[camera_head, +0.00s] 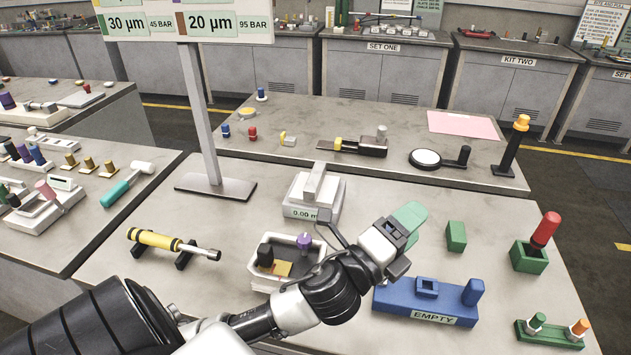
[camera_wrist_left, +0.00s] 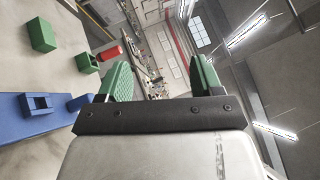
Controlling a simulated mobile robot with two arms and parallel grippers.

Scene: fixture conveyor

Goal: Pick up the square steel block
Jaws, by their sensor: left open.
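No piece shows clearly as a square steel block. The closest match is a pale grey upright piece (camera_head: 314,181) on the grey gauge (camera_head: 299,210) with a digital display, and I cannot tell whether it is the block. My left gripper (camera_head: 410,217) is in front and to the right of the gauge, above the table, with green finger pads. In the left wrist view the two pads of the left gripper (camera_wrist_left: 162,78) stand apart with nothing between them. My right gripper is not seen.
A blue fixture (camera_head: 386,299) marked EMPTY lies below my left gripper. A green block (camera_head: 456,236) and a green holder (camera_head: 529,257) with a red cylinder (camera_head: 545,229) are to its right. A white bin (camera_head: 262,283), a yellow-handled tool (camera_head: 160,239) and a sign post (camera_head: 205,130) are left.

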